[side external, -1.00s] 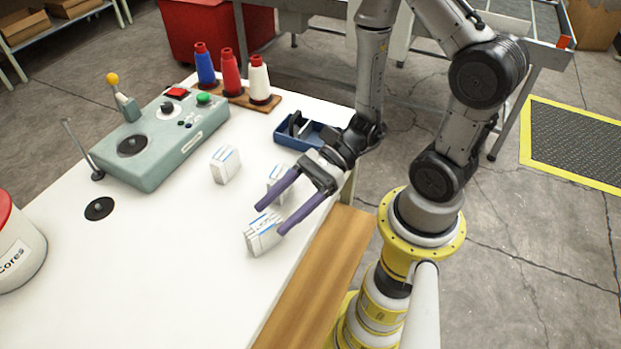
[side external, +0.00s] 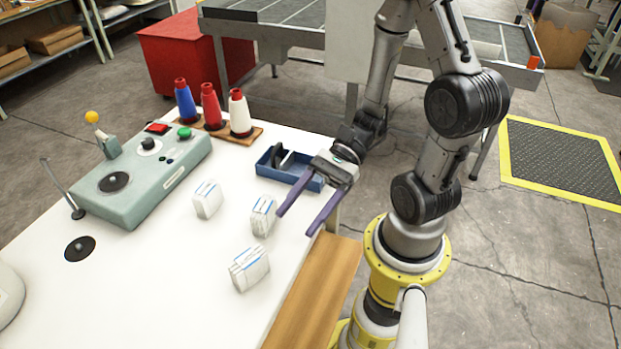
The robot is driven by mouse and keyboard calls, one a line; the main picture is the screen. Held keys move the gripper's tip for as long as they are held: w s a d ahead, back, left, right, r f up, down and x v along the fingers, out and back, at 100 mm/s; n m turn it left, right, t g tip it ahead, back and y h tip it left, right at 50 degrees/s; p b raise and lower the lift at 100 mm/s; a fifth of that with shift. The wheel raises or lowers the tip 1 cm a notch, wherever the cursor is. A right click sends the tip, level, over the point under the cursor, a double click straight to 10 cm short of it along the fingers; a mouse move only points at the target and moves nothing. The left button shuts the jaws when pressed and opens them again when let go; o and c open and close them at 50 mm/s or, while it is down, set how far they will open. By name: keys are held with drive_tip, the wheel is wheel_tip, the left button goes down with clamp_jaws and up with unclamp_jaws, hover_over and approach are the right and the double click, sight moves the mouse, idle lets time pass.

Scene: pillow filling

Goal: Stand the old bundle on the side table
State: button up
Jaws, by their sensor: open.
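Three white bundles with blue markings stand on the white table (side external: 150,290): one at the left (side external: 208,199), one in the middle (side external: 263,215) and one at the front (side external: 250,268). I cannot tell which of them is the old bundle. My gripper (side external: 296,222) has two long purple fingers, spread apart with nothing between them. It is just right of the middle bundle, near the table's right edge. I cannot tell for sure which surface is the side table; a wooden plank surface (side external: 315,292) runs along the white table's right edge and is bare.
A blue tray (side external: 265,171) with dark items lies behind my gripper. Blue, red and white thread cones (side external: 211,107) stand on a wooden board at the back. A green control box (side external: 150,180) with a yellow-knobbed lever is at the left. The front of the table is clear.

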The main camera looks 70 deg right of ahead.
drive_tip(key=s+d+r+n+h, duration=0.1)
drive_tip(key=d+r+n+h, duration=0.3)
drive_tip(key=n, duration=0.6)
drive_tip(key=s+d+r+n+t+h, duration=0.1)
drive_tip(key=d+r+n+h, duration=0.3)
drive_tip(key=r+n+h, duration=0.3)
drive_tip(key=n+h, duration=0.2)
drive_tip(key=n, duration=0.1)
drive_tip(key=shift+s+r+t, duration=0.25)
drive_tip(key=shift+r+t, duration=0.05)
drive_tip(key=shift+r, duration=0.1)
